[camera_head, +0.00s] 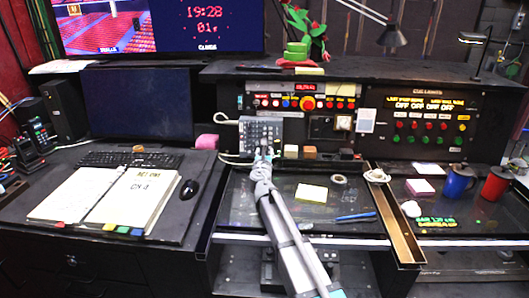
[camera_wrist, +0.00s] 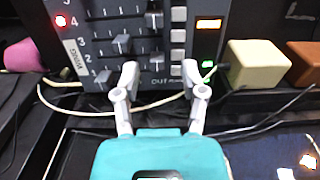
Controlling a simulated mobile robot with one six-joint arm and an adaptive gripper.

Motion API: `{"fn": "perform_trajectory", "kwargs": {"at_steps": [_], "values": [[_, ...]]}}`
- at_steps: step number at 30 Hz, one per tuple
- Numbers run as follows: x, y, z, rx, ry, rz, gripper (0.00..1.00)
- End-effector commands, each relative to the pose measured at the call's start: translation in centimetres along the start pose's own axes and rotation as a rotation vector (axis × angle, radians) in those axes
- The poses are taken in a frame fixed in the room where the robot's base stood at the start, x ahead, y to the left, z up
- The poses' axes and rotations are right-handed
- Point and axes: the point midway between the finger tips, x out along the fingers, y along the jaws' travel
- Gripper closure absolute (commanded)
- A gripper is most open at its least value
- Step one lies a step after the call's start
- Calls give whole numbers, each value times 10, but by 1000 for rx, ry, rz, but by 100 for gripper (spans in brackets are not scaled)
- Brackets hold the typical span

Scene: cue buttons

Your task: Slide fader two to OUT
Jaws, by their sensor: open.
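The grey fader panel (camera_head: 260,132) stands upright at the back of the desk's middle section. In the wrist view the panel (camera_wrist: 100,15) fills the top, with numbers down its left side and several dark sliding knobs at different places along their rows. A knob (camera_wrist: 155,58), seemingly in row two, lies just beyond the space between my fingertips; its exact row is hard to tell. OUT is printed at the panel's lower right. My gripper (camera_wrist: 160,76) is open and empty at the panel's lower edge; contact is unclear. In the head view my gripper (camera_head: 264,156) hides the panel's bottom.
A cream block (camera_wrist: 258,64) and a brown block (camera_wrist: 306,60) stand right of the panel. A pink block (camera_wrist: 22,56) is at its left. A white cable (camera_wrist: 70,108) runs beneath the panel. A yellow note (camera_head: 311,193) and tape roll (camera_head: 338,179) lie right of my arm.

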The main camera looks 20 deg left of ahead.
Motion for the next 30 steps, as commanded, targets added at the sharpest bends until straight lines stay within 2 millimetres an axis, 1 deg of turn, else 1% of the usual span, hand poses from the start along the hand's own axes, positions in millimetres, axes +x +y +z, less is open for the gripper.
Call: {"fn": "perform_trajectory", "kwargs": {"at_steps": [1, 5, 12, 18, 24, 30], "values": [[-8, -1, 0, 0, 0, 0, 46], [-25, -2, 0, 0, 0, 0, 46], [-64, -2, 0, 0, 0, 0, 46], [-92, -2, 0, 0, 0, 0, 46], [-107, -1, 0, 0, 0, -1, 46], [-109, -1, 0, 0, 0, -2, 46]]}}
